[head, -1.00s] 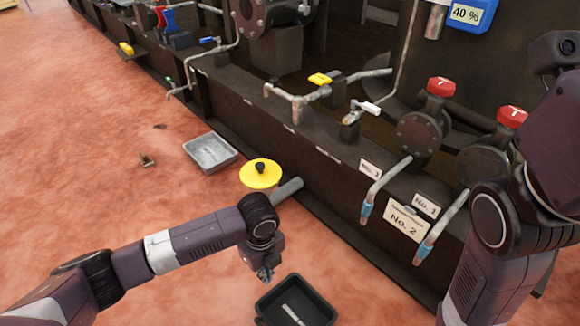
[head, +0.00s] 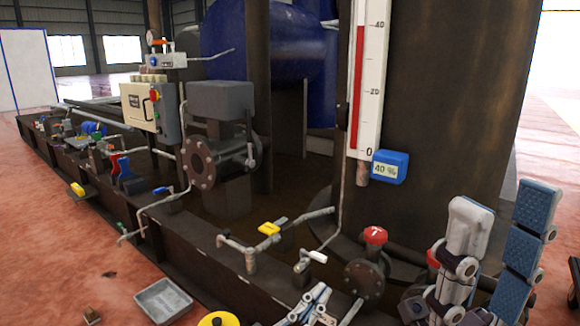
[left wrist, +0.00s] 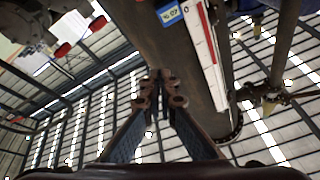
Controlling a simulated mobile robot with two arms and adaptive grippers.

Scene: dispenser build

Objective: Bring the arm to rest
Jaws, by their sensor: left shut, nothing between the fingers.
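My left gripper (head: 322,292) shows at the bottom middle of the head view, its fingers pointing up in front of the dark skid edge. In the left wrist view its two blue-padded fingers (left wrist: 162,80) meet at the tips with nothing between them, so it is shut and empty. My right gripper (head: 505,205) stands large at the lower right of the head view. Its fingers point up and are spread apart, with nothing seen between them. The arm links behind both grippers are mostly outside the picture.
A red-handled valve (head: 375,236) and a yellow-handled tap (head: 269,229) stand on the skid near my left gripper. A grey tray (head: 163,301) and a yellow disc (head: 218,319) are at lower left. A tall gauge (head: 370,85) and blue 40 % box (head: 390,167) rise behind.

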